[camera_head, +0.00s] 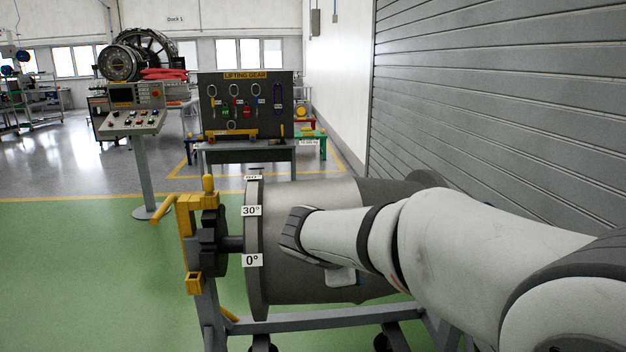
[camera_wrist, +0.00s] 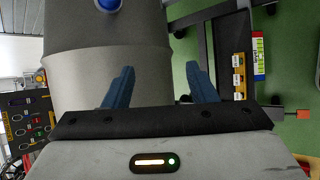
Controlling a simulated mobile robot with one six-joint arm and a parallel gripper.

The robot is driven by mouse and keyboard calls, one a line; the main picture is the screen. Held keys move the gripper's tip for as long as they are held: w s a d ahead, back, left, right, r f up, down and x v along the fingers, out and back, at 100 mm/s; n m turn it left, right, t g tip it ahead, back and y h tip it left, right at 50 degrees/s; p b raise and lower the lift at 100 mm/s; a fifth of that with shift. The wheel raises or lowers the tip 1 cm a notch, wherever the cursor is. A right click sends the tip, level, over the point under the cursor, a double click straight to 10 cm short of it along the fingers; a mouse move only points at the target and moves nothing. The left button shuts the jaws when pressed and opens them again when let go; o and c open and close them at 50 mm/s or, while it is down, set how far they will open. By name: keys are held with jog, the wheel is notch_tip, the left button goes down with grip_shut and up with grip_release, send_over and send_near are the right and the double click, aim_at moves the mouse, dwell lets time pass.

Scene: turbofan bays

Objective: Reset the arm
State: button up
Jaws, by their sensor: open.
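My arm reaches in from the right in the head view, over a grey cylindrical engine casing on a stand (camera_head: 310,275). In the wrist view my gripper (camera_wrist: 160,84) shows two blue fingers spread wide apart with nothing between them. The casing's pale curved surface (camera_wrist: 105,75) lies behind the left finger and the gap. Whether the fingers touch the casing I cannot tell. In the head view the fingers are hidden.
The casing's flange carries 0° and 30° labels (camera_head: 251,211) beside a yellow and black fixture (camera_head: 205,235). A control pedestal (camera_head: 140,125) and a lifting gear board (camera_head: 246,105) stand beyond. A grey shutter wall (camera_head: 500,90) rises at right. Green floor at left is clear.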

jog(key=s+d+f+m+g+y+p, duration=0.1)
jog(key=s+d+f+m+g+y, duration=0.1)
jog(key=s+m, duration=0.6)
jog(key=s+d+f+m+g+y+p, duration=0.1)
jog(key=s+d+f+m+g+y, duration=0.2)
jog(key=s+m, duration=0.5)
jog(key=s+d+f, duration=0.1)
jog(key=s, duration=0.5)
jog(key=shift+s+d+m+y, duration=0.15)
jog(key=shift+d+m+y, duration=0.15)
jog(key=shift+d+m, duration=0.1)
